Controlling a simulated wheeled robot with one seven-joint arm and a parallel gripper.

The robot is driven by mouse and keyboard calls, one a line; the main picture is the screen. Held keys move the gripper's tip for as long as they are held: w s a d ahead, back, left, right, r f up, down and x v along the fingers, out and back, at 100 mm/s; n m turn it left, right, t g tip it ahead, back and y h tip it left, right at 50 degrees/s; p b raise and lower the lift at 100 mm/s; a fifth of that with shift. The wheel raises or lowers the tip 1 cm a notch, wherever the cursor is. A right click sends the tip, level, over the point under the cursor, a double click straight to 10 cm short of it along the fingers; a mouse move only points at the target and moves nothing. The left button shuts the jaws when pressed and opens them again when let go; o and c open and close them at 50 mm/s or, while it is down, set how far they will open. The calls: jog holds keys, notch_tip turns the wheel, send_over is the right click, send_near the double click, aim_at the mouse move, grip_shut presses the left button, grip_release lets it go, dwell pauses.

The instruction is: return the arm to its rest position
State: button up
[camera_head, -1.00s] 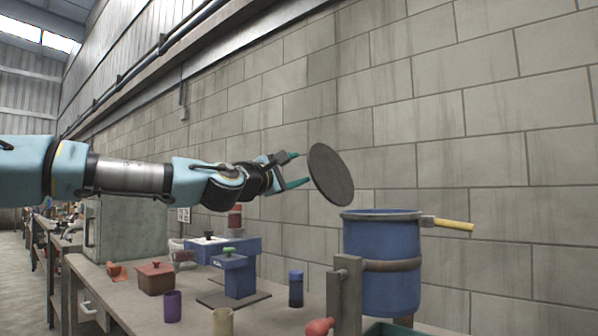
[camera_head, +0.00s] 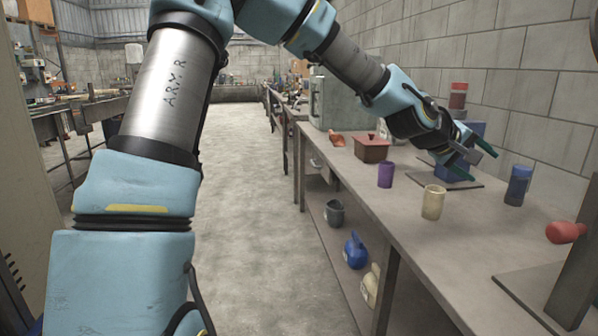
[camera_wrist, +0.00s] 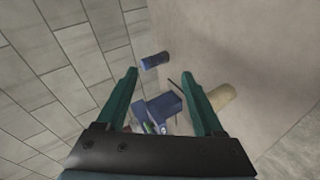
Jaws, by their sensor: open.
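My arm (camera_head: 175,95) rises at the left of the head view, bends at the top and reaches down to the right. My gripper (camera_head: 484,166) has its two green fingers spread, with nothing between them. It is above the workbench, in front of the blue device. In the wrist view the open fingers (camera_wrist: 159,73) point towards the bench, with the blue device (camera_wrist: 160,108) beyond and between them. No object is held.
The workbench (camera_head: 385,215) carries a brown lidded box (camera_head: 371,149), purple cup (camera_head: 385,174), cream cup (camera_head: 433,201), dark blue cylinder (camera_head: 518,185) and red knob (camera_head: 566,232). Jugs stand on the lower shelf. The floor aisle (camera_head: 235,200) left of the bench is clear.

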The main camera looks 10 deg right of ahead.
jog(key=w+a+f+t+y+p, duration=0.1)
jog(key=w+a+f+y, duration=0.25)
jog(key=a, duration=0.55)
jog(key=w+a+f+m+y, duration=0.15)
jog(key=a+f, duration=0.25)
jog(key=a, duration=0.6)
jog(key=w+a+f+t+y+p, duration=0.1)
jog(key=w+a+f+y, duration=0.25)
jog(key=a, duration=0.55)
jog(key=s+a+g+y, duration=0.1)
jog(key=s+a, duration=0.2)
jog(key=a, duration=0.5)
jog(key=s+a+n+y, duration=0.1)
jog(key=s+a, duration=0.2)
jog(key=a, duration=0.6)
jog(key=s+a+g+y+p, duration=0.1)
jog(key=s+a, duration=0.2)
jog(key=a, duration=0.5)
jog(key=shift+s+a+f+g, duration=0.2)
jog(key=shift+s+a+g, duration=0.05)
jog(key=shift+g, duration=0.05)
jog(key=shift+n+y, duration=0.25)
jog(key=shift+c, duration=0.3)
